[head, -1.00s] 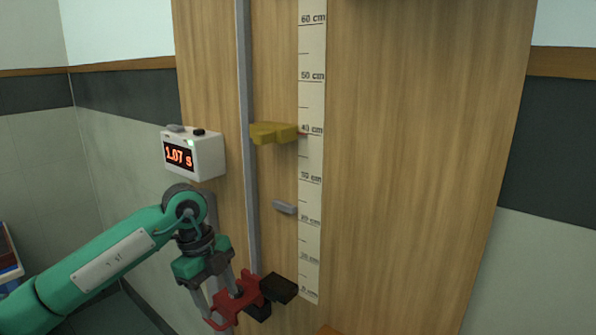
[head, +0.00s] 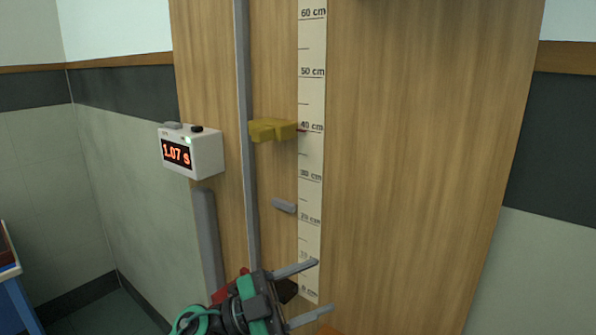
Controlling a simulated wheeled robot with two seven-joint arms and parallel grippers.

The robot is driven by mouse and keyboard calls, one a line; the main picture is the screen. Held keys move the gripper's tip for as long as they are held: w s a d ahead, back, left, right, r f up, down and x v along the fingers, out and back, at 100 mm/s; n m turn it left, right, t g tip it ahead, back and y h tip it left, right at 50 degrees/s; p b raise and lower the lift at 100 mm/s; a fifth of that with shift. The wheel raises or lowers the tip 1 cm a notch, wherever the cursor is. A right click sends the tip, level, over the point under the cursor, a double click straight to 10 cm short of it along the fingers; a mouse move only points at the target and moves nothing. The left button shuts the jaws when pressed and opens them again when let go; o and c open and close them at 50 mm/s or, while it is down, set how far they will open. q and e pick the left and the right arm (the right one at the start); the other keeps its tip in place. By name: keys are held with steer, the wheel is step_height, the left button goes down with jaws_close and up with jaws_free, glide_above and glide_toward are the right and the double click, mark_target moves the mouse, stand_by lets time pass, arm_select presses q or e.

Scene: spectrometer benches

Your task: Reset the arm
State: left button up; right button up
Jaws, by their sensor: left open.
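My left gripper (head: 320,287) is open at the bottom middle, its two grey fingers spread and pointing right, across the low end of the scale. Nothing shows between the fingers. Behind it, a red part (head: 222,295) and a dark block (head: 288,291) at the foot of the rail are mostly hidden. A yellow block (head: 270,129) sits at the vertical grey rail (head: 246,170), with a small red pointer near the 40 cm mark. A grey peg (head: 284,206) sticks out lower, a little above the 20 cm mark. My right gripper is not in view.
A white timer box (head: 207,153) reading 1.07 s is mounted at the board's left edge. The cm scale (head: 311,100) runs down the wooden board (head: 420,150). The board right of the scale is clear. A blue-sided bench (head: 15,295) shows at lower left.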

arm_select(q)
steer(key=w+a+f+n+t+y, duration=0.2)
steer(key=a+n+t+y, duration=0.3)
steer(key=n+t, duration=0.3)
steer(key=w+a+f+n+t+y, duration=0.25)
steer(key=a+n+t+y, duration=0.25)
steer(key=n+t, duration=0.35)
steer(key=s+a+f+n+g+y, duration=0.2)
steer(key=a+f+n+y, duration=0.25)
steer(key=f+y, duration=0.2)
steer(key=s+a+f+n+g+y, duration=0.1)
steer(key=a+f+n+g+y, duration=0.15)
steer(key=a+f+y, duration=0.4)
steer(key=s+a+f+g+h, duration=0.1)
steer(key=s+a+f+g, duration=0.1)
steer(key=s+f+g, duration=0.65)
steer(key=s+a+f+g, duration=0.25)
steer(key=s+f, duration=0.75)
steer(key=s, duration=0.6)
step_height(320, 180, down, 29)
steer(key=d+g, duration=0.1)
steer(key=g, duration=0.1)
steer(key=s+a+f+m+g, duration=0.1)
steer(key=s+a+f, duration=0.2)
steer(key=s+f, duration=1.6)
step_height(320, 180, down, 3)
steer(key=shift+a+r, duration=0.1)
steer(key=shift+a, duration=0.1)
